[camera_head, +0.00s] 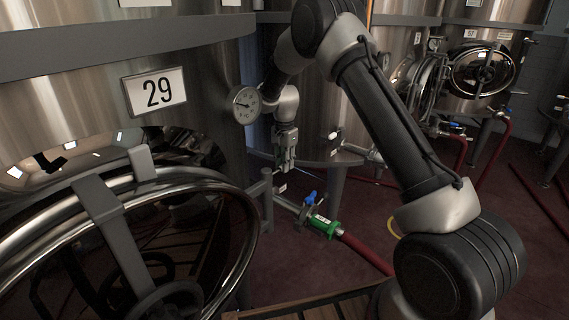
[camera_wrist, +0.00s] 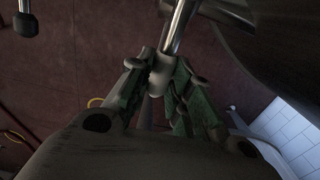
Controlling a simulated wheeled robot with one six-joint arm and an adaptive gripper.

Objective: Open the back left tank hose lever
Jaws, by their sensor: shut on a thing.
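My gripper (camera_head: 285,162) points down beside tank 29, close to the middle tank. In the wrist view its green-padded fingers (camera_wrist: 161,78) are closed around the pale grey end of a shiny metal rod (camera_wrist: 177,30). I cannot tell whether this rod is the lever that the task names. In the head view the held piece is too small and dark to make out. A blue lever (camera_head: 310,198) stands on a hose valve below and to the right of my gripper, apart from it. A green coupling (camera_head: 325,226) joins that valve to a red hose (camera_head: 366,254).
Tank 29 (camera_head: 205,90) fills the left, with a round gauge (camera_head: 245,104) and a large hatch ring (camera_head: 235,235). A pale valve fitting (camera_head: 334,135) sits on the middle tank. Another tank with a round hatch (camera_head: 482,72) stands at right. Hoses cross the dark red floor.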

